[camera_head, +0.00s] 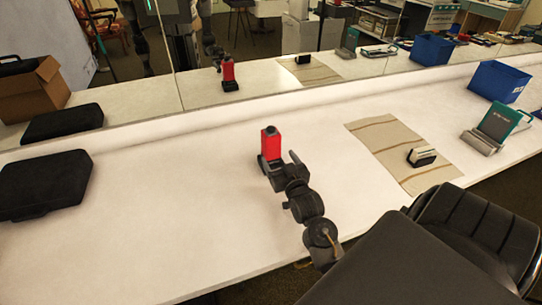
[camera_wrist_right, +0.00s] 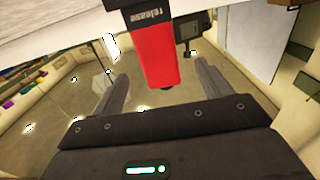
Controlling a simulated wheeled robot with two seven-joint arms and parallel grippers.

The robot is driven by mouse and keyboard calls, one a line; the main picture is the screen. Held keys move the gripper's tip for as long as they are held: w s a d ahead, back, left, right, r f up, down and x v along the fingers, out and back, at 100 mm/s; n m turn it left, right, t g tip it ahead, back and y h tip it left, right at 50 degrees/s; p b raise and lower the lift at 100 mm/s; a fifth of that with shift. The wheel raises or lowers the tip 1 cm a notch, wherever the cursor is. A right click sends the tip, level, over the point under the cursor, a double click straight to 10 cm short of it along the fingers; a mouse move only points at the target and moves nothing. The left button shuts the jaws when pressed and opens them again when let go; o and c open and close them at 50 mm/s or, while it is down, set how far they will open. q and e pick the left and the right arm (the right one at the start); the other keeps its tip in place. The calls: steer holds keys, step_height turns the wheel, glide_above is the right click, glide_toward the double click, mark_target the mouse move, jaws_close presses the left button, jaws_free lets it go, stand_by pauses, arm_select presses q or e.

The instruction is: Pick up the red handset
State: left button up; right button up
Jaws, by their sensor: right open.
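The red handset (camera_head: 270,145) stands upright on the white counter, with a black top, near the middle of the head view. In the right wrist view the red handset (camera_wrist_right: 153,55) shows a black end with the word "release". My right gripper (camera_head: 279,160) is at the lower part of the handset. In the wrist view its two fingers (camera_wrist_right: 162,75) are spread wide, with the handset's red end between and beyond them and gaps at both sides. Whether a finger touches it cannot be told. My left gripper is not in view.
A black case (camera_head: 45,184) lies at the left. A beige cloth (camera_head: 390,145) with a small black-and-white item (camera_head: 422,157) lies right of the handset. A blue bin (camera_head: 498,82) and a green device (camera_head: 497,124) stand far right. A mirror lines the back. Counter around the handset is clear.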

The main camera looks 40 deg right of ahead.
mark_target(274, 148)
steer(key=x, duration=0.3)
steer(key=shift+w+d, duration=0.15)
steer(key=shift+w, duration=0.1)
steer(key=p+x, duration=0.1)
steer(key=x, duration=0.3)
steer(key=shift+w+d+r+p, duration=0.15)
steer(key=shift+w+r+p, duration=0.05)
steer(key=shift+p, duration=0.15)
steer(key=shift+w+d+f, duration=0.1)
steer(key=shift+w, duration=0.2)
steer(key=c, duration=1.7)
